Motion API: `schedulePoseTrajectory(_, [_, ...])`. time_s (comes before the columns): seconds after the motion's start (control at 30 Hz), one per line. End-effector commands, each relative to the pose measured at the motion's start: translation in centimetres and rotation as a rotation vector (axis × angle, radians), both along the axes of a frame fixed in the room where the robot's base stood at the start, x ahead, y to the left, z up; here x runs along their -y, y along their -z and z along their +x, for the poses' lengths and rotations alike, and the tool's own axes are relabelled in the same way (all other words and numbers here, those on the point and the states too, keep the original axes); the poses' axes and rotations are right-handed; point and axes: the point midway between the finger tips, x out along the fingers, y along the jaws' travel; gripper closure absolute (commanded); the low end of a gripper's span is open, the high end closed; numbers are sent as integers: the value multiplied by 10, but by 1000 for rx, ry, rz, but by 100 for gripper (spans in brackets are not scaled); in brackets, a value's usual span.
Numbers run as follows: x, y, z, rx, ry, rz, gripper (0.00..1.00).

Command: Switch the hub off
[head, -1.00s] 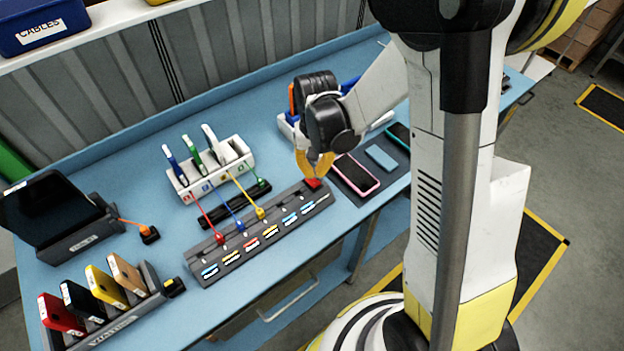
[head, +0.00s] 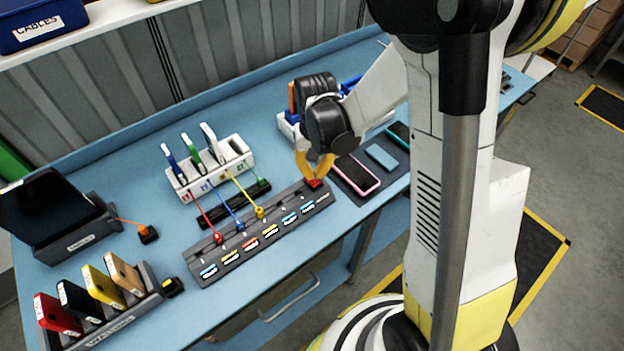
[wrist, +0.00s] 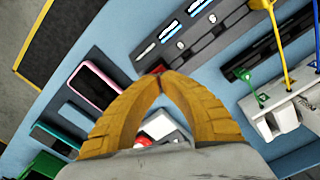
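The hub (head: 262,238) is a long dark grey strip with a row of ports and coloured labels along the table's front. At its right end is a red switch (head: 315,185), partly hidden by my fingertips. My gripper (head: 314,180) points down over this switch, its yellow fingertips together and at or touching it. In the wrist view the fingertips (wrist: 160,78) meet in a point, and a bit of the red switch (wrist: 155,70) shows just beyond them. I cannot tell which way the switch is set. Nothing shows between the fingers.
Red, blue and yellow cables run from the white rack (head: 214,172) to the hub; a green one ends at the black strip (head: 232,205) behind. A pink-edged phone (head: 356,174) lies right of the hub. Phones stand in a grey holder (head: 150,300) at front left.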

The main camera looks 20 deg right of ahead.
Motion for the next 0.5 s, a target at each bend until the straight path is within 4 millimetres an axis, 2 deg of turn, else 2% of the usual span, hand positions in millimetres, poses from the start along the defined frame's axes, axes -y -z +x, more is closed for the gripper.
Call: schedulePoseTrajectory(0.5, [0,8,0,0,0,0,100])
